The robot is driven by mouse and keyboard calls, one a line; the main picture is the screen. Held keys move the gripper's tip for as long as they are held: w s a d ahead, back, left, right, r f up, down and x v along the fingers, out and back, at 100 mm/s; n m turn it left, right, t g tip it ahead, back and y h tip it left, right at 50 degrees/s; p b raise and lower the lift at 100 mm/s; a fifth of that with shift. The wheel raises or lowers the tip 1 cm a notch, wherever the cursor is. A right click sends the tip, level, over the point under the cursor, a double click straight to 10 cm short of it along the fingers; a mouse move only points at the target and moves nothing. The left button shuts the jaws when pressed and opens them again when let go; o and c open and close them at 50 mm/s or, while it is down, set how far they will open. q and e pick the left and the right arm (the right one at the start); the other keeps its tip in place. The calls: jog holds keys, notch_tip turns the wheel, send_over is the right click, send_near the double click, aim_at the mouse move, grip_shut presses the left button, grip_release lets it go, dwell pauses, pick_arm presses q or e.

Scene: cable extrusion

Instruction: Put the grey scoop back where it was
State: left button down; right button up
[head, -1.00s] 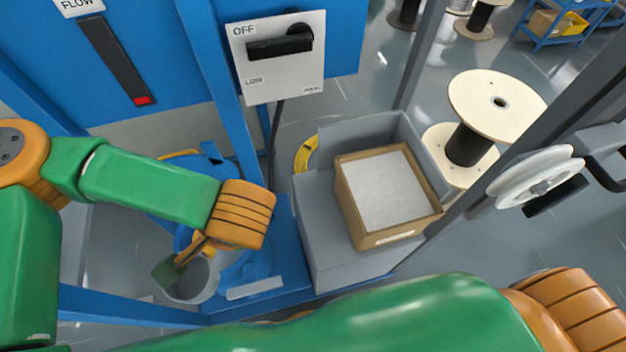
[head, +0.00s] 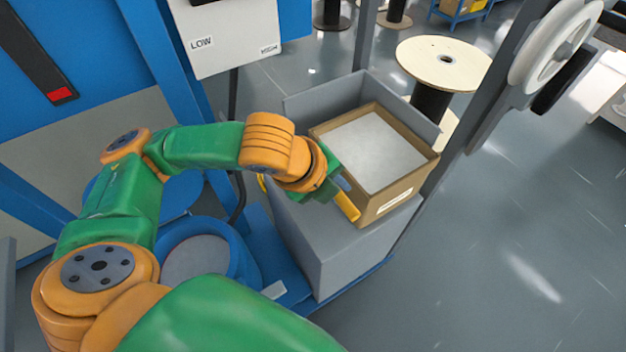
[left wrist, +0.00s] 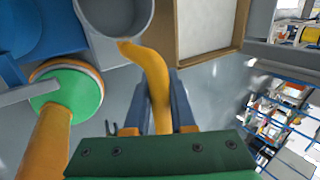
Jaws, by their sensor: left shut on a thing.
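The grey scoop (left wrist: 115,12) shows at the top of the left wrist view as a round grey cup. Its curved yellow-orange handle (left wrist: 155,75) runs back between the fingers of my left gripper (left wrist: 160,98). The left gripper is shut on this handle. In the head view the left gripper (head: 343,186) is at the front left side of the cardboard box, with the yellow handle end (head: 347,207) sticking out below it. The scoop's cup is hidden there behind my wrist.
The open cardboard box (head: 398,197) with pale grey contents sits on a grey stand (head: 325,245) with raised panels. A blue drum (head: 240,262) stands lower left. A grey upright post (head: 440,165) rises right of the box. A cable spool (head: 445,62) stands behind. Floor at right is clear.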

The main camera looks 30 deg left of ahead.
pick_arm(q)
jog(key=w+a+f, duration=0.1)
jog(key=a, duration=0.1)
jog(key=w+a+f, duration=0.2)
jog(key=w+a+f+b, duration=0.1)
jog(key=w+a, duration=0.1)
jog(key=shift+w+a+f, duration=0.1)
jog(key=shift+a+f, duration=0.1)
jog(key=shift+a, duration=0.15)
jog(key=w+a+f, duration=0.1)
jog(key=f, duration=0.1)
jog(key=a+f+b, duration=0.1)
jog(key=f, duration=0.2)
jog(key=w+a+f, duration=0.1)
jog(key=f, duration=0.2)
jog(key=shift+w+b, duration=0.3)
jog(key=shift+w, duration=0.05)
jog(key=c, duration=0.8)
grip_release()
jog(key=shift+o, duration=0.2)
jog(key=p+v, duration=0.2)
jog(key=v, duration=0.9)
jog(key=shift+d+r, duration=0.1)
jog(key=shift+r, duration=0.1)
jog(key=shift+s+r+p, duration=0.25)
jog(key=shift+r+p, duration=0.05)
jog(key=shift+r, duration=0.05)
